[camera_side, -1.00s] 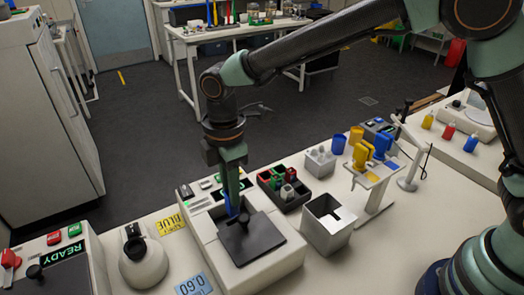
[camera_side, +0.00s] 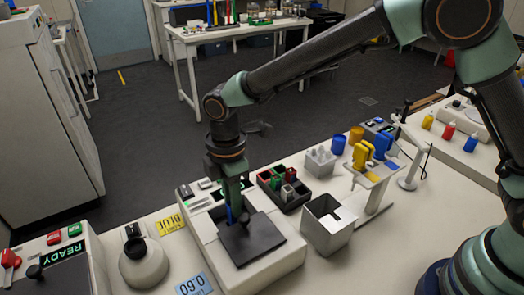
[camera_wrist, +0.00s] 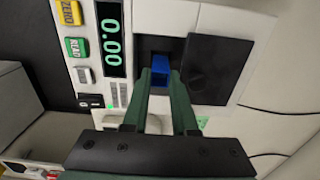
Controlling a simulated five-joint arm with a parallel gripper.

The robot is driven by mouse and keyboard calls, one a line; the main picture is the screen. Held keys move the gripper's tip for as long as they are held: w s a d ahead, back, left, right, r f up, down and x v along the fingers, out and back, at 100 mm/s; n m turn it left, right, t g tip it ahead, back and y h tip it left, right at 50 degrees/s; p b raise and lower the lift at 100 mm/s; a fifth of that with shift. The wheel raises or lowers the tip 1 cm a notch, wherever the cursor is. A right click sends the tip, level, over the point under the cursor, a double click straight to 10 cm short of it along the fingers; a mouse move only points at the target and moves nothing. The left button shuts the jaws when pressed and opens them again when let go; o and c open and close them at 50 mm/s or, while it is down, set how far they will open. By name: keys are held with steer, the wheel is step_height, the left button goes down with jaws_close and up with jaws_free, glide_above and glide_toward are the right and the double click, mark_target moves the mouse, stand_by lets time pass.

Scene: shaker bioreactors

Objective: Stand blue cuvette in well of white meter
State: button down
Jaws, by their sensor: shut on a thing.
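The white meter (camera_side: 275,268) stands on the bench, its dark lid (camera_side: 252,238) flipped open beside the well. My gripper (camera_side: 232,200) points down over the meter, shut on the blue cuvette (camera_side: 229,214). In the wrist view the blue cuvette (camera_wrist: 160,68) sits between my fingertips (camera_wrist: 162,85), over or in the dark well opening (camera_wrist: 158,45). The cuvette looks upright. Its lower end is hidden, so I cannot tell how deep it is. The meter's display (camera_wrist: 111,40) reads 0.00.
A dark rack (camera_side: 272,184) of coloured cuvettes stands behind the meter, with an open metal bin (camera_side: 328,228) to its right. A 0.60 card (camera_side: 195,286) lies in front.

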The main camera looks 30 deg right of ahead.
steer(key=shift+f, duration=1.1)
stand_by(1.1)
steer(key=shift+f, duration=0.35)
steer(key=shift+f, duration=0.3)
steer(key=c, duration=0.6)
jaws_free()
steer(key=shift+r, duration=0.1)
step_height(320, 180, up, 7)
steer(key=shift+f, duration=0.1)
stand_by(0.4)
